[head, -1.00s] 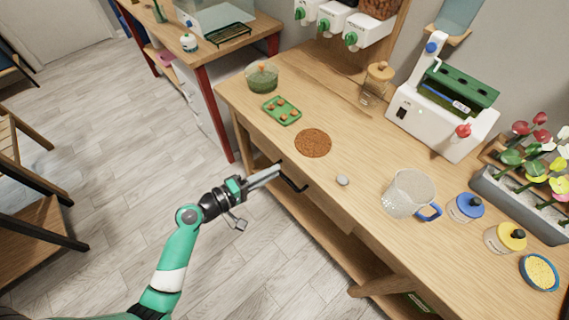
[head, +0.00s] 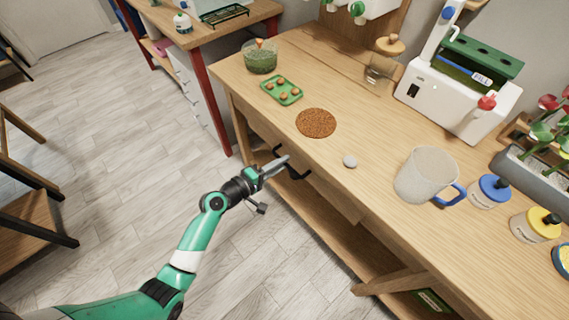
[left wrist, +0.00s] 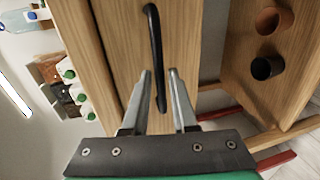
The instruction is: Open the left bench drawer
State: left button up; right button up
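The left bench drawer is the wooden front (left wrist: 183,45) below the bench top, with a black bar handle (head: 295,172). The handle also shows in the left wrist view (left wrist: 154,45), running lengthwise between the fingers' lines. My left gripper (head: 284,163) is at the handle in the head view. In the left wrist view its two grey fingers (left wrist: 159,75) are apart, with the handle's near end in the gap; I cannot tell whether they touch it. The drawer looks shut, though the arm and bench edge partly hide its front. My right gripper is not in view.
A lower shelf (head: 345,250) runs beneath. The floor left of the bench is clear around my arm.

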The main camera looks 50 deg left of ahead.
pick_arm(q)
jog(key=shift+x, duration=0.85)
jog(key=shift+c, duration=0.2)
grip_shut()
dwell(0.6)
